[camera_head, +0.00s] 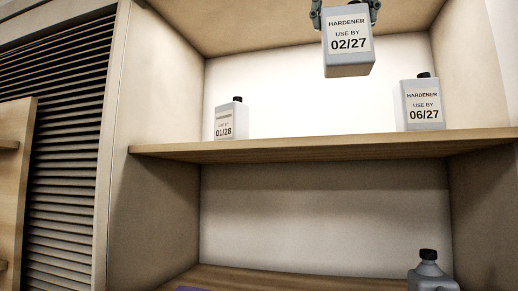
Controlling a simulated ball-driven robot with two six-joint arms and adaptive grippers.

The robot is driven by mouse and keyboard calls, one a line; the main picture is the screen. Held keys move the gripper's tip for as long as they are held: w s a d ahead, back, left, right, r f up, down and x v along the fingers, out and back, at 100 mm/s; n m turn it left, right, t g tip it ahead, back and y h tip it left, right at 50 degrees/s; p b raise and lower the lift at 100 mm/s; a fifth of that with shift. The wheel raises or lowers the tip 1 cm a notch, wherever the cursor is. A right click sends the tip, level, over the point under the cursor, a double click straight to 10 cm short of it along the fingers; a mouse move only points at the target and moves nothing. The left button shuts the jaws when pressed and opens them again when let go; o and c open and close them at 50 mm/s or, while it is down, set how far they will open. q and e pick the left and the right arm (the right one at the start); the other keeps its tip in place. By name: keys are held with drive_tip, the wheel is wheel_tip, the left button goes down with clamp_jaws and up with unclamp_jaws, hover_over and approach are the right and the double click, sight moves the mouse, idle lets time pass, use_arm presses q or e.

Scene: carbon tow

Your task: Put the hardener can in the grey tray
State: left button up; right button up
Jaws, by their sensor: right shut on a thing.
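A grey hardener can (347,45) marked "HARDENER USE BY 02/27" hangs upright in the air above the upper shelf. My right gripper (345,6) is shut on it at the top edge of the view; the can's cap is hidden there. Another hardener can (422,104), marked "USE BY 06/27", stands on the shelf at the right. A smaller-looking can (231,119), marked "01/28", stands on the shelf at the left; its upper label is too small to read. The grey tray and my left gripper are not in view.
The wooden upper shelf (310,148) has free room between its two standing cans. A grey container with a black cap (428,272) stands below at the right. Side walls (160,90) bound the cabinet. A slatted panel (60,110) is at the left.

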sight(348, 74)
drive_tip(key=shift+s+f+b, duration=0.5)
drive_tip(key=shift+f+b, duration=0.2)
drive_tip(key=shift+b, duration=0.05)
drive_tip(key=b+x, duration=0.2)
drive_tip(key=x, duration=0.1)
drive_tip(key=shift+w+a+f+b, duration=0.15)
drive_tip(key=shift+w+f+b, duration=0.05)
drive_tip(key=shift+w+b, duration=0.15)
drive_tip(key=f+b, duration=0.2)
drive_tip(key=s+f+b, duration=0.1)
drive_tip(key=f+b, duration=0.1)
drive_tip(key=shift+f, duration=0.15)
wheel_tip(348, 74, down, 12)
drive_tip(key=w+b, duration=0.1)
drive_tip(key=b, duration=1)
drive_tip(key=shift+w, duration=0.15)
